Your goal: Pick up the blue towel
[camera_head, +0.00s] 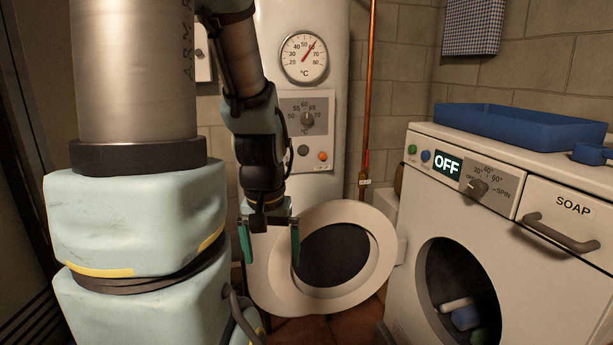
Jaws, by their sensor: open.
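A rolled blue towel (466,318) lies low inside the washing machine's drum (448,272), between a white roll (458,304) and a green roll (480,335). Part of it is hidden by the rolls and the drum's rim. The machine's round door (376,262) stands open to the left of the opening. My gripper (270,250) points down in front of the door's left side, well left of the drum. Its two green-padded fingers are apart with nothing between them.
The washing machine (400,300) has an OFF display and a soap drawer. A blue tray (520,125) is on its top. A checked blue-grey cloth (473,25) hangs on the wall. A boiler (330,20) and a copper pipe (369,90) stand behind my arm.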

